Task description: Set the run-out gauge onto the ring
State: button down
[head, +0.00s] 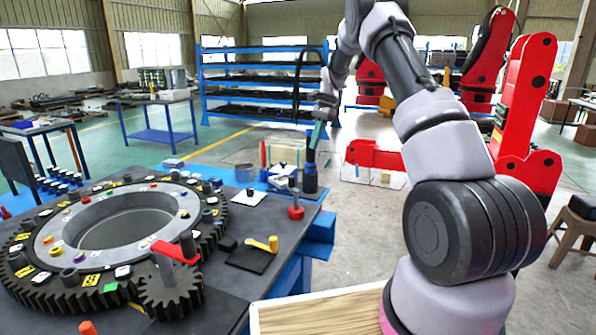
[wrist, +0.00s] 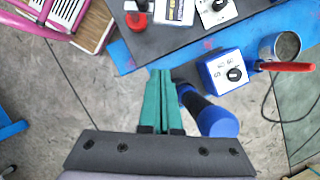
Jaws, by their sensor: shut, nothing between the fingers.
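The ring is a broad grey ring (head: 62,232) on a black toothed gear, lying on the dark table at left, with small parts on top. I cannot tell surely which item is the run-out gauge. A blue box with a white dial face (wrist: 226,72) sits at the table edge in the wrist view. A white plate with a black knob (head: 249,196) lies on the table. My gripper (wrist: 160,76) has green fingers, shut and empty, pointing down past the table's far right corner. It also shows in the head view (head: 311,152).
A dark cylinder with a blue end (wrist: 218,121) is close beside my fingers. A red-handled part (head: 295,210) and a yellow-handled part (head: 262,244) are on the table. A small pinion (head: 170,295) meshes with the gear.

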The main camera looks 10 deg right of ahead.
aim_at(286, 179)
jog(key=s+a+f, duration=0.3)
jog(key=a+f, duration=0.4)
jog(key=f, duration=0.2)
jog(key=shift+s, duration=0.2)
jog(key=shift+f, duration=0.1)
dwell(0.3)
jog(key=shift+a+n, duration=0.25)
jog(key=shift+n, duration=0.15)
